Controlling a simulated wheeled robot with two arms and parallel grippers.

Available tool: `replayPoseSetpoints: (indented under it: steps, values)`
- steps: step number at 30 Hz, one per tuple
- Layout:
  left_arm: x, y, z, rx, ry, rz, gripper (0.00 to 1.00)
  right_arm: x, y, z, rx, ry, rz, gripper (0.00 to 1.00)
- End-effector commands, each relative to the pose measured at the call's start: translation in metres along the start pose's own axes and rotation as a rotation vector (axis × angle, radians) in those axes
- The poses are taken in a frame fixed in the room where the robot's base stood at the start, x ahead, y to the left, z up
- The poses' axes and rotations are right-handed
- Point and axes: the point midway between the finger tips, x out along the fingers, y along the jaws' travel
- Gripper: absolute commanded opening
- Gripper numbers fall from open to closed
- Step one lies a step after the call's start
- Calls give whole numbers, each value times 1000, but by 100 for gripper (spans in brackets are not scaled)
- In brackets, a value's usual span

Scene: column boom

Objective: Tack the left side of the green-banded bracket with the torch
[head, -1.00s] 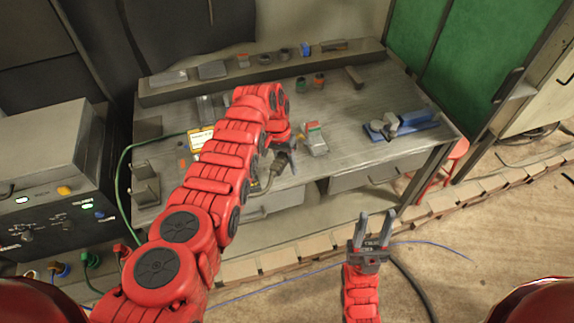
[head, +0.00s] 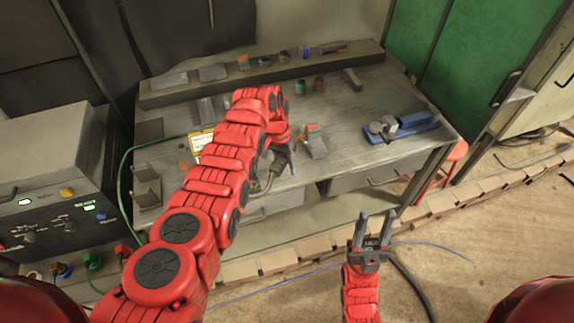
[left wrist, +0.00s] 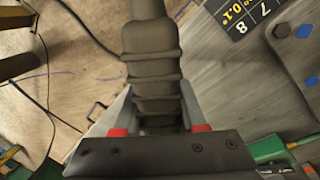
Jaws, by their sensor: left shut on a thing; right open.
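A grey bracket (head: 316,146) with a green band and a red-orange patch on top stands near the front edge of the workbench, right of my left gripper. My left gripper (head: 284,158) is shut on the torch (head: 262,184), low over the front of the bench and apart from the bracket. In the left wrist view the torch's dark ribbed handle (left wrist: 151,52) sits between the fingers (left wrist: 158,115). The torch's tip is hard to make out in the head view. My right gripper (head: 375,228) is open and empty, out in front of the bench.
The workbench (head: 350,165) has a blue clamp-like fixture (head: 405,127) at right and a back shelf with small parts. A yellow card (head: 200,141) lies left of my arm. A welding machine (head: 60,195) stands at left. Bench space between bracket and blue fixture is clear.

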Motion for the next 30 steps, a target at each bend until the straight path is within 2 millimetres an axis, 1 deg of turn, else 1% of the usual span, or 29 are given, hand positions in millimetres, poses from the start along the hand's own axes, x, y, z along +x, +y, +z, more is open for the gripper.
replayPoseSetpoints:
  steps: [1, 3, 11, 21, 30]
  values:
    - [-8, 1, 1, 0, 1, 0, 0, 10, 0, -2, 0, 0, 0, 45]
    - [-12, 2, 2, 0, 0, 0, 0, 16, 1, -3, 0, 0, 0, 45]
    - [-25, 3, 8, 0, -1, 1, 0, 38, 2, -6, 0, 0, 0, 45]
    - [-50, 5, 14, -1, 3, 0, 0, 66, 3, -11, 0, 0, 0, 45]
    - [-72, 8, 21, 0, 5, -1, 0, 86, 4, -14, 0, 0, 0, 45]
